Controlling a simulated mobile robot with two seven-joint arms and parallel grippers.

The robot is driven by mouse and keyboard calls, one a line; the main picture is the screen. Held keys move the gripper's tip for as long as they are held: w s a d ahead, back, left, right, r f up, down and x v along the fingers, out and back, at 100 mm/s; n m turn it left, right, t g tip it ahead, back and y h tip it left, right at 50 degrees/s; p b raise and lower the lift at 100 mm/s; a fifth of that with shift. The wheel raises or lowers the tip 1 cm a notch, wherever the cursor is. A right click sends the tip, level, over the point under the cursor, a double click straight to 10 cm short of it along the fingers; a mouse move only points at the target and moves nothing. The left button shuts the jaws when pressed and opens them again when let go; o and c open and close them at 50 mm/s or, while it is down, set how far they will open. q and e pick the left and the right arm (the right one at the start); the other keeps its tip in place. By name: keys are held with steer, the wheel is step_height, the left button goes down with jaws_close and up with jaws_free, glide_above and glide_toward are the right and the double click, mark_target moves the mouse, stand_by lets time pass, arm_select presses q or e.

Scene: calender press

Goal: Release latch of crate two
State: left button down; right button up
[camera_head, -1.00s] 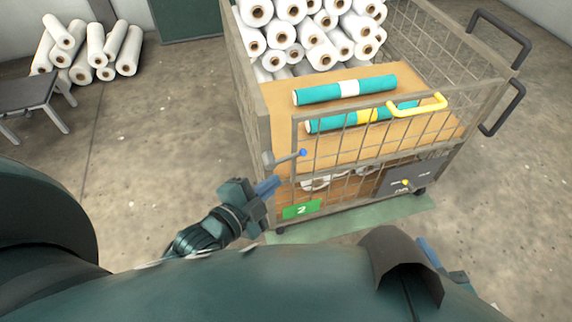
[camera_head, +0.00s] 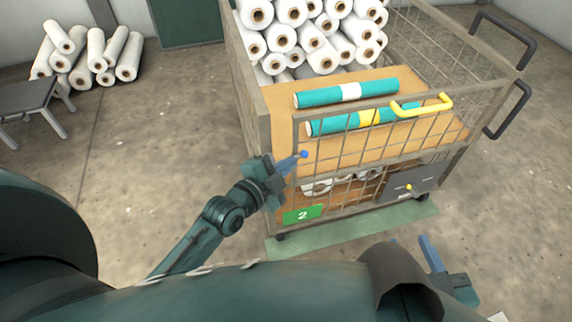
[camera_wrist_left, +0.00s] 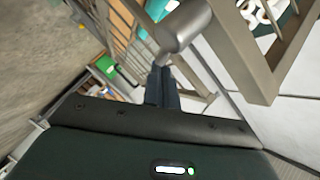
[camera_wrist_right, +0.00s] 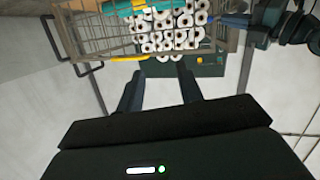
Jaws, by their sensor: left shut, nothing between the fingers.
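Crate two (camera_head: 296,120) is a wire-mesh cart with a green "2" plate (camera_head: 303,214) low on its near side. Its latch (camera_head: 303,154) shows as a blue knob at the near left corner post; the rest of it is mostly behind my left gripper. My left gripper (camera_head: 290,163) is shut and empty, right at the latch. In the left wrist view its fingertips (camera_wrist_left: 160,75) lie just below a grey cylindrical latch part (camera_wrist_left: 182,28); whether they touch is unclear. My right gripper (camera_head: 432,254) is open and empty, low in front of the cart; it also shows in the right wrist view (camera_wrist_right: 160,82).
The cart holds white rolls (camera_head: 310,35) at the back and two teal rolls (camera_head: 347,93) on a wooden shelf. More white rolls (camera_head: 87,52) and a grey table (camera_head: 30,105) stand left. Floor left of the cart is clear.

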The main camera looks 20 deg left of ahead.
arm_select(q)
steer(key=shift+r+p, duration=0.1)
steer(key=shift+p, duration=0.2)
steer(key=g+p, duration=0.1)
steer(key=p, duration=0.2)
steer(key=f+m+g+y+p, duration=0.1)
steer(key=p, duration=0.3)
steer(key=shift+w+d+f, duration=0.1)
steer(key=shift+w+d, duration=0.05)
steer(key=shift+d, duration=0.15)
arm_select(e)
step_height(320, 180, up, 6)
steer(key=s+d+m+h, duration=0.1)
steer(key=s+d+m, duration=0.1)
steer(key=shift+d+r+m+g, duration=0.15)
steer(key=shift+d+m+g, duration=0.1)
steer(key=shift+m+g, duration=0.05)
steer(key=shift+s+r, duration=0.1)
steer(key=shift+r, duration=0.05)
arm_select(q)
steer(key=shift+r+p, duration=0.9)
steer(key=shift+p, duration=0.1)
arm_select(e)
steer(key=shift+r, duration=0.85)
arm_select(q)
steer(key=shift+f, duration=0.1)
